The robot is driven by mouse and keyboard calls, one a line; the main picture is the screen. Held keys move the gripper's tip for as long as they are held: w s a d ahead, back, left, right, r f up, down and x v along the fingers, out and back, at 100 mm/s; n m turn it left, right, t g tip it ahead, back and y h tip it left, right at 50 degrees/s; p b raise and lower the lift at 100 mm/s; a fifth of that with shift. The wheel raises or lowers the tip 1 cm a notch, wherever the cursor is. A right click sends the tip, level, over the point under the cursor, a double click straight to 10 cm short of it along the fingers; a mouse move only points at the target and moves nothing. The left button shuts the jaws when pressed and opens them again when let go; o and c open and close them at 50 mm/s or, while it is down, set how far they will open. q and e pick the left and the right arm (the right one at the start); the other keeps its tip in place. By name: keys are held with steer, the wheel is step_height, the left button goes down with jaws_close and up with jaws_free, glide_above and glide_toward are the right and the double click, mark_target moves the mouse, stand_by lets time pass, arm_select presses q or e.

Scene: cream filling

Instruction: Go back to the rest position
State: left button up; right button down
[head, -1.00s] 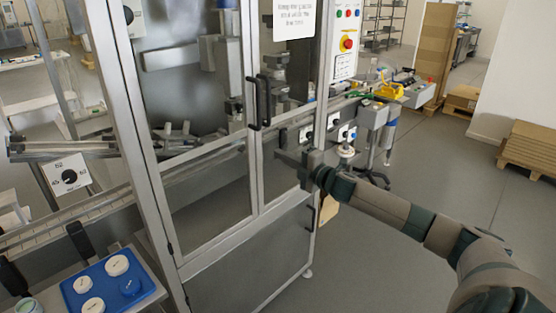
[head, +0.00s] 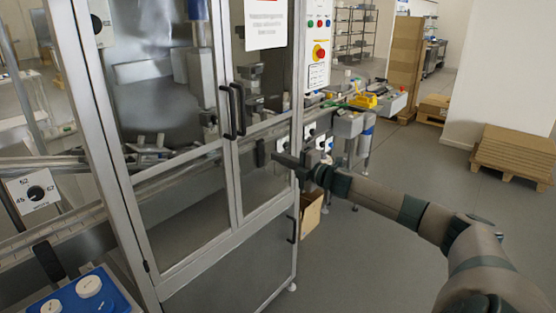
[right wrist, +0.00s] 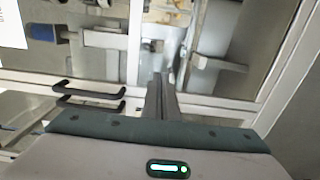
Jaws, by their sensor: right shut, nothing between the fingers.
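My right arm comes in from the right in the head view and reaches toward the machine cabinet. My right gripper (head: 272,155) is shut and empty, in front of the cabinet's right side, below and right of the door handles (head: 234,110). In the right wrist view its two fingers (right wrist: 160,95) are together, with the glazed doors behind them and the handles (right wrist: 90,97) at the left. I cannot tell how close the fingertips are to the cabinet. My left gripper is not in view.
The cabinet (head: 225,265) with closed glass doors fills the centre. A blue tray (head: 112,292) with white lids is at the bottom left. A conveyor with a yellow item (head: 362,101) runs behind my arm. A cardboard box (head: 311,212) and pallets (head: 510,155) stand right.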

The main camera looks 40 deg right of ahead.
stand_by(0.3)
